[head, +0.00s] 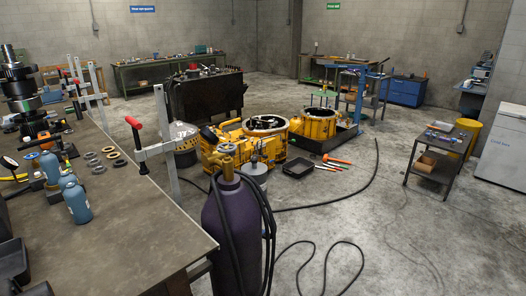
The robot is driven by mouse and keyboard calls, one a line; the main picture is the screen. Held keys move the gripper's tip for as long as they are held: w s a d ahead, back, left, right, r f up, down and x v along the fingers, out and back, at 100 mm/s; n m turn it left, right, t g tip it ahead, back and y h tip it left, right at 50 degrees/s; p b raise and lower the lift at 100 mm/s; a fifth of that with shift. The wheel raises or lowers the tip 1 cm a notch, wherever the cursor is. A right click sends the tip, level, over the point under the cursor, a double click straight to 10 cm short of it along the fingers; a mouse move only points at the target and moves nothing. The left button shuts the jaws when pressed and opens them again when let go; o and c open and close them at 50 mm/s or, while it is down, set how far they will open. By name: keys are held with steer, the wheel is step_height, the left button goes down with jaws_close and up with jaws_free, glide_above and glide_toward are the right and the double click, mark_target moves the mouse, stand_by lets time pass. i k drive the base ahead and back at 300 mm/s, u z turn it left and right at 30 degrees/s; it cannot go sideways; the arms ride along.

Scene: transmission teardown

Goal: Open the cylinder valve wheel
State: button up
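A tall dark purple gas cylinder (232,228) stands upright on the floor beside the near bench's right end. A brass-coloured valve (227,168) sits on its top, with a small yellowish wheel (228,149) above it. The wheel is small in the picture, and I cannot tell how far it is turned. Black hose hangs down the cylinder's right side. My gripper is not in view.
The near bench (135,215) fills the left, with small blue bottles (77,200), rings and a red-handled clamp (138,135) at its edge. Yellow transmission housings (250,140) stand behind the cylinder. Hoses lie on the floor at right, which is otherwise largely clear.

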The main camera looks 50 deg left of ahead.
mark_target(226, 150)
steer(key=u, duration=1.45)
steer(key=i, duration=0.5)
steer(key=z, duration=0.15)
